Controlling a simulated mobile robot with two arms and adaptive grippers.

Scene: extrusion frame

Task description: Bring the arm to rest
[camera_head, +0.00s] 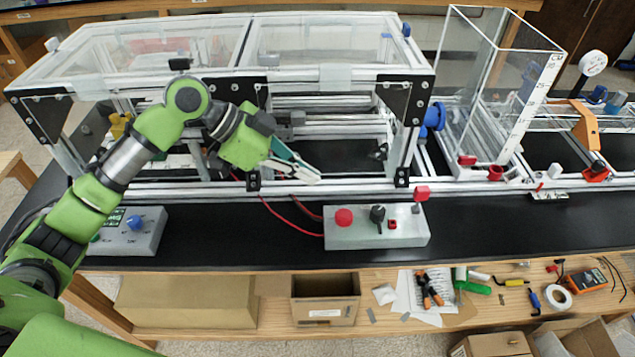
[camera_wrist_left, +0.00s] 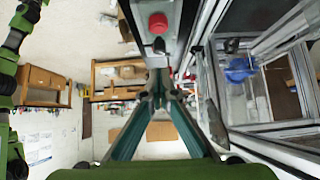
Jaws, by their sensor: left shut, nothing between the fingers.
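My left arm, green and grey, reaches in from the left of the head view. My left gripper (camera_head: 316,178) is in front of the aluminium extrusion frame (camera_head: 350,188), near its lower front rail. Its teal fingers are shut with nothing between them. In the left wrist view the gripper (camera_wrist_left: 158,80) also shows its two fingers meeting at the tips. I cannot tell from these views whether the fingers touch the frame. My right gripper is not in view.
A control box (camera_head: 376,236) with a red button and a black knob sits on the black bench below the gripper. Another box with a blue knob (camera_head: 134,222) is at the left. A clear tank (camera_head: 478,100) stands at the right. A lower shelf holds cardboard boxes and tools.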

